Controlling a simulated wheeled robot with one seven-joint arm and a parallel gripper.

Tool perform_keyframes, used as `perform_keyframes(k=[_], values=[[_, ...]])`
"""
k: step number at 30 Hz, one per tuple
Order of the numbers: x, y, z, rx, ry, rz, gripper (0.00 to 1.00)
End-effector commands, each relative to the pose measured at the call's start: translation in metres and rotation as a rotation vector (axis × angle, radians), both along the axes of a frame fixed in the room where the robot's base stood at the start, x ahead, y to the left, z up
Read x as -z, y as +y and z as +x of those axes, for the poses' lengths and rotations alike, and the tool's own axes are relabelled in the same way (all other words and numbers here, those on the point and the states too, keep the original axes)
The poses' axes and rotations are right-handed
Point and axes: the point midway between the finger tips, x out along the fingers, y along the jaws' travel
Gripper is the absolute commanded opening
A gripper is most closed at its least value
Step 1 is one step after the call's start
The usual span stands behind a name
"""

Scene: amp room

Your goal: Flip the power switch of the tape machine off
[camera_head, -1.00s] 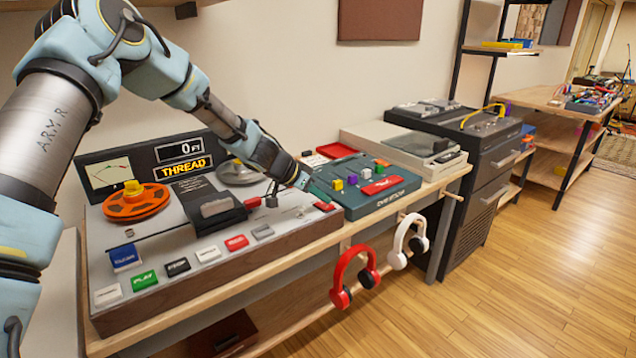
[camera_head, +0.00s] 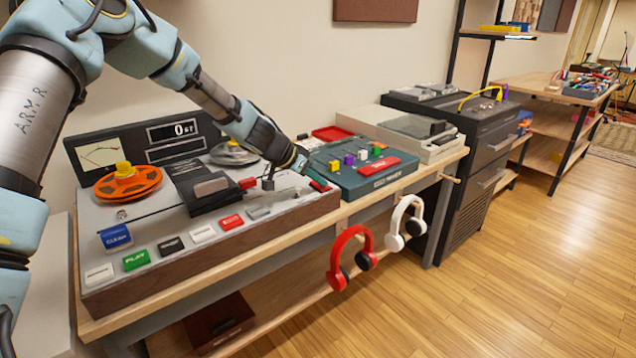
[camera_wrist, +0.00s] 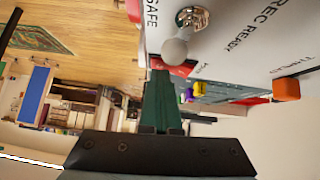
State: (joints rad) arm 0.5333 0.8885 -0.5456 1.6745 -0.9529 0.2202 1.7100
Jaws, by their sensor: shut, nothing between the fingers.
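The grey tape machine (camera_head: 190,235) with wood sides stands on the bench at left in the head view. It carries an orange reel (camera_head: 128,184), a meter, a small display and a row of coloured buttons. My gripper (camera_head: 318,182) is shut and empty, its dark green fingertips low at the machine's front right corner. The display's THREAD sign (camera_head: 180,153) is dark.
The toggle by the SAFE and REC READY labels stands close to my fingertips. A teal four-track device (camera_head: 365,180) sits immediately right of the machine, with a turntable (camera_head: 410,140) beyond. Red headphones (camera_head: 350,255) and white headphones (camera_head: 405,222) hang from the bench front. The floor at right is clear.

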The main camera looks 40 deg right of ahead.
Motion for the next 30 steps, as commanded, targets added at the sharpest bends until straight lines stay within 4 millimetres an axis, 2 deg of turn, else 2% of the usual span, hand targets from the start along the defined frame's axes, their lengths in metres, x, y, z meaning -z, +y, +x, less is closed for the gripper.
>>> perform_keyframes(k=[12, 23, 26, 30], values=[[-0.003, -0.001, 0.014, -0.001, 0.000, 0.001, 0.00], [-0.004, -0.001, 0.015, 0.000, 0.001, 0.001, 0.00], [-0.011, -0.002, 0.015, 0.001, -0.001, 0.000, 0.00], [-0.032, -0.006, 0.013, 0.000, -0.001, 0.000, 0.00]])
